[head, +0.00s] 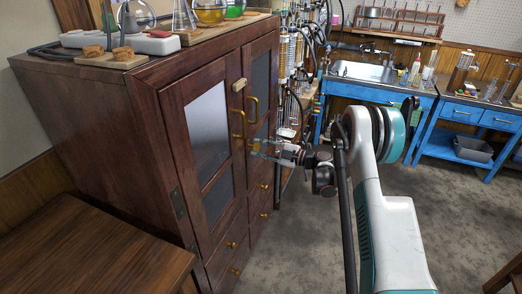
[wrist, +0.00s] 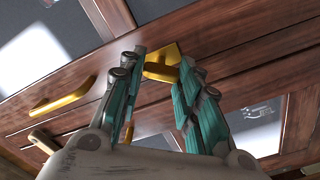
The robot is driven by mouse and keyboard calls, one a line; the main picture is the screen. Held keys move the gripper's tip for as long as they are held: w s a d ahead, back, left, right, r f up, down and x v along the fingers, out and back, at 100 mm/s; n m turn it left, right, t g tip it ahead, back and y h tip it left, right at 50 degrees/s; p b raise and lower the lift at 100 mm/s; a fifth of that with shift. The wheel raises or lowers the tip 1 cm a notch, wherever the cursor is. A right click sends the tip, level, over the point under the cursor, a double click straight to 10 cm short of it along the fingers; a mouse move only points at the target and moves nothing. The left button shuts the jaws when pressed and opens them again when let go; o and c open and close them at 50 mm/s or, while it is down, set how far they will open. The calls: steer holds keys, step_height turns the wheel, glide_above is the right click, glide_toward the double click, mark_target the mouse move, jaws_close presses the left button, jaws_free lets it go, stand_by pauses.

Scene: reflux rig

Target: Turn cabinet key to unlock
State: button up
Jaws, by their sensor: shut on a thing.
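The dark wooden cabinet (head: 130,150) stands at the left in the head view, its two glazed doors closed. My gripper (head: 260,147) is at the door front, just below the brass pull handles (head: 239,124). In the wrist view my gripper (wrist: 160,70) has its teal fingers shut on a brass piece at the door seam, which looks like the cabinet key (wrist: 163,62). The fingertips hide part of the key, and its angle is hard to tell. In the head view the key is too small to make out.
Flasks (head: 210,10) and cork rings stand on top of the cabinet. Glass columns and tubing (head: 291,55) stand just beyond its far end. A blue bench with a sink (head: 365,72) is at the back. Grey floor lies open before the cabinet. A wooden table (head: 90,240) is at front left.

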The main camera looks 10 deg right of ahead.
steer(key=n, duration=0.3)
steer(key=shift+f+n, duration=0.1)
steer(key=shift+n, duration=2)
steer(key=o, duration=1.1)
steer(key=v, duration=1.2)
